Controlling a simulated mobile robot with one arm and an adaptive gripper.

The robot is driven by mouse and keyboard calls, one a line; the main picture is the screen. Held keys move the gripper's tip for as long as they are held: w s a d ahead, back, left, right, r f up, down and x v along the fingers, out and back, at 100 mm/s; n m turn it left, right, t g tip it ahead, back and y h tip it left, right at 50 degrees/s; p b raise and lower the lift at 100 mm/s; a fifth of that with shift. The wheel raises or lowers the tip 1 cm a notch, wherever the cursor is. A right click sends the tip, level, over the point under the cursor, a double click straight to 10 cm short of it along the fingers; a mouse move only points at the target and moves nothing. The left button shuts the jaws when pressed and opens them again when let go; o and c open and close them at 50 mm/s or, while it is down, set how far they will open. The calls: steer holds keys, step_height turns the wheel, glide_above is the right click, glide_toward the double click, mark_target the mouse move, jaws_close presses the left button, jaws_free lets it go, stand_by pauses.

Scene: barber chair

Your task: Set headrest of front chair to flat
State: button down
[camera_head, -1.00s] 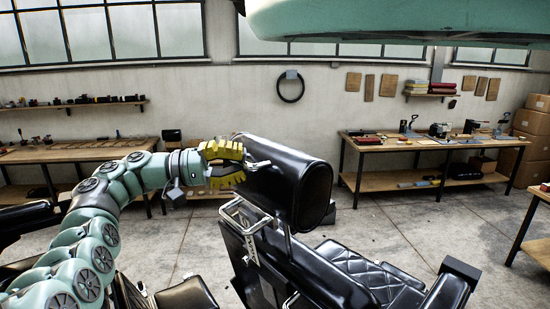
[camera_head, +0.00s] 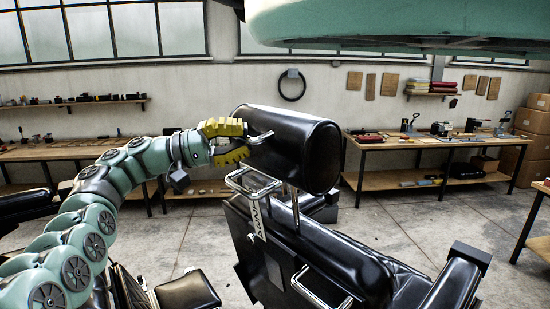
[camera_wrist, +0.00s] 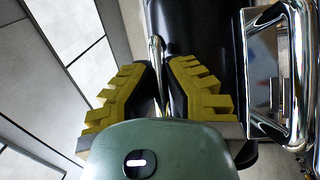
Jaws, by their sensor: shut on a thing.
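The front chair's black padded headrest (camera_head: 288,148) sits above its black backrest (camera_head: 325,255), on metal posts (camera_head: 295,208). It looks like a thick roll lying nearly level, with its end face to the right. A thin chrome lever (camera_head: 261,137) sticks out of its left end. My gripper (camera_head: 245,140), with yellow ridged fingers, is shut on this lever at the headrest's left. In the wrist view the lever (camera_wrist: 157,55) runs between the fingers (camera_wrist: 165,88), beside the black headrest (camera_wrist: 195,28). The exact contact is partly hidden by the fingers.
A chrome loop handle (camera_head: 250,182) stands just below my gripper; it is close on the right in the wrist view (camera_wrist: 300,75). Another black padded piece (camera_head: 187,292) lies at lower left. Workbenches (camera_head: 430,143) line the back wall. Open floor lies to the right.

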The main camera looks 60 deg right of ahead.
steer(key=c, duration=1)
jaws_free()
steer(key=shift+d+f, duration=0.1)
steer(key=shift+d, duration=0.05)
steer(key=v, duration=1.1)
steer(key=shift+w+a, duration=0.25)
steer(key=shift+w, duration=0.05)
